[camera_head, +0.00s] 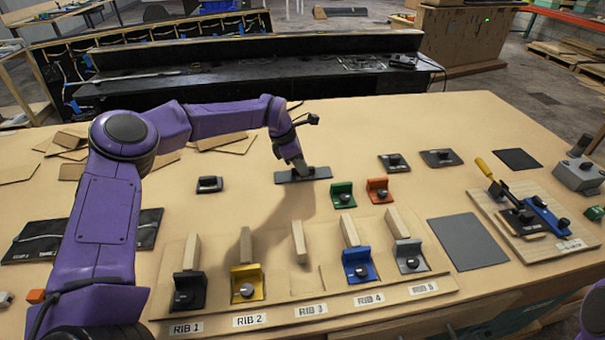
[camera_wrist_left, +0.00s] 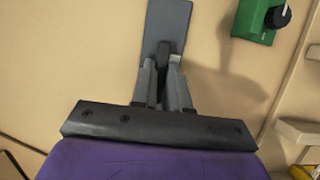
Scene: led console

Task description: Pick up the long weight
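The long weight (camera_head: 318,174) is a long, flat dark-grey bar with a raised dark grip in its middle. It lies on the table behind the green and orange blocks. My left gripper (camera_head: 300,168) points down over its middle. In the left wrist view, the fingers of my left gripper (camera_wrist_left: 162,68) stand on either side of the dark grip, very close to it. The bar's far end (camera_wrist_left: 168,18) shows beyond them, and the near part is hidden by the gripper. I cannot tell whether the fingers press on the grip. My right gripper is out of view.
A green block (camera_head: 342,195) and an orange block (camera_head: 377,190) stand just right of the weight. Smaller dark weights (camera_head: 209,184) and (camera_head: 394,162) lie either side. The labelled rib fixture (camera_head: 330,285) is in front. Cardboard pieces (camera_head: 228,142) lie behind left.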

